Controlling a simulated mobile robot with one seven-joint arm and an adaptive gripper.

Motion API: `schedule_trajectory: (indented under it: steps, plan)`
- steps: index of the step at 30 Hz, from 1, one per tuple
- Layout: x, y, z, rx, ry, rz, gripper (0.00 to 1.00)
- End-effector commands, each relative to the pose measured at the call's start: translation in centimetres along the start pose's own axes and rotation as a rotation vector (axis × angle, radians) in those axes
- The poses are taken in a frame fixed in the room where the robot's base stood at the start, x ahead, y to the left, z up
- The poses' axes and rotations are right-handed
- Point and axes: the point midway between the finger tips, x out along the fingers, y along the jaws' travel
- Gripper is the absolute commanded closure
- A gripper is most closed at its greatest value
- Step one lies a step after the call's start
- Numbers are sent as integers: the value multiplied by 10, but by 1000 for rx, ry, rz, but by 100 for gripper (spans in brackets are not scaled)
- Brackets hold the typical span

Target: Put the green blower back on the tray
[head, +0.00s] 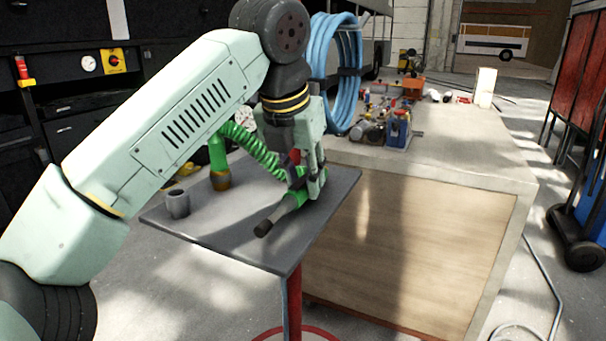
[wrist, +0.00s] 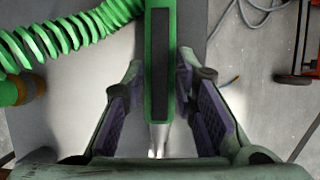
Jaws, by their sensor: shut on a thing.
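The green blower (head: 284,211) has a dark tip and a green coiled hose (head: 250,146). My gripper (head: 307,186) is shut on the blower, over the right part of the grey tray (head: 205,233). The blower is at or just above the tray surface; I cannot tell if it touches. In the wrist view, the blower (wrist: 160,60) shows as a green body with a dark strip between the two fingers, its pale metal end toward my palm. The fingers hide part of it in the head view.
A grey cup (head: 178,203) and a green upright piece with a brown base (head: 219,178) stand on the tray's left. A workbench (head: 465,160) is at right, with a blue hose coil (head: 333,75) and a blue container (head: 399,130). The tray's front is bare.

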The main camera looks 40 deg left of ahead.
Motion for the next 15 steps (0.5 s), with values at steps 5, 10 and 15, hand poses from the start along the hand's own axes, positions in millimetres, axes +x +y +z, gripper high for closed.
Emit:
schedule_trajectory:
  steps: [5,10,15]
  plan:
    - [0,0,0,0,-1,0,100]
    - [4,0,-1,0,-1,0,100]
    - [7,0,-3,0,-1,0,100]
